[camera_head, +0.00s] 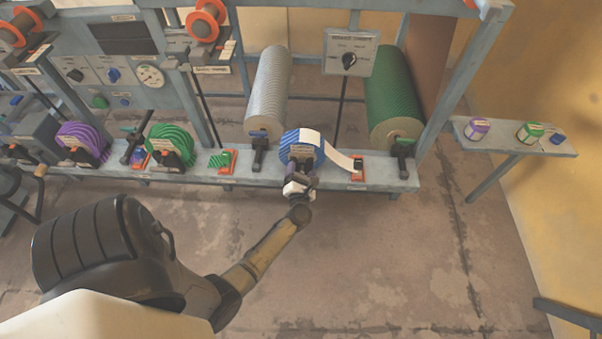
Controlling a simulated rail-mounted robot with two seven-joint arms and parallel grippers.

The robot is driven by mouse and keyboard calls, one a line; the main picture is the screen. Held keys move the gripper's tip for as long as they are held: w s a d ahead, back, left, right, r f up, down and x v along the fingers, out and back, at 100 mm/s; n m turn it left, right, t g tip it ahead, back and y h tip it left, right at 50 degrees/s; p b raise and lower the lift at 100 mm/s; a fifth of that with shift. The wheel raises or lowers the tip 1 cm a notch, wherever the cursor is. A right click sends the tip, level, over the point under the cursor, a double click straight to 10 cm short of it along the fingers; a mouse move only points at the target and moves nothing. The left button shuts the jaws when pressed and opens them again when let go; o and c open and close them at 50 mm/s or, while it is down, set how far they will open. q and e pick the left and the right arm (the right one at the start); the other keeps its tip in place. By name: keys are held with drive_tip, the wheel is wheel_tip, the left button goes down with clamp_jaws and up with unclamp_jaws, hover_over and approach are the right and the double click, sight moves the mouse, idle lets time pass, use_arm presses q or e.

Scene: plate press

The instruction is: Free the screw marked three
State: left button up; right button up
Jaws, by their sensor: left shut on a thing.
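My left gripper (299,187) reaches the front edge of the bench, just below a blue-and-white striped wheel (306,140). It is shut on a small dark fitting at the foot of that wheel; the fitting is mostly hidden by the gripper. A white strip runs from the wheel to a small orange-framed block on its right. I cannot read a number three on any screw from here. Other dark fittings stand below the grey roller (268,92) and the green roller (392,92). My right gripper is not in view.
A purple striped wheel (84,141) and a green striped wheel (171,143) stand farther left on the bench. A grey panel with a black knob (349,60) is above. A side shelf (513,143) holds several small coloured pieces. The floor in front is clear.

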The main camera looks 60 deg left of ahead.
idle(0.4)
use_arm(q)
drive_tip(key=o, duration=0.9)
drive_tip(key=shift+p+v, duration=1.9)
drive_tip(key=shift+v, duration=4.2)
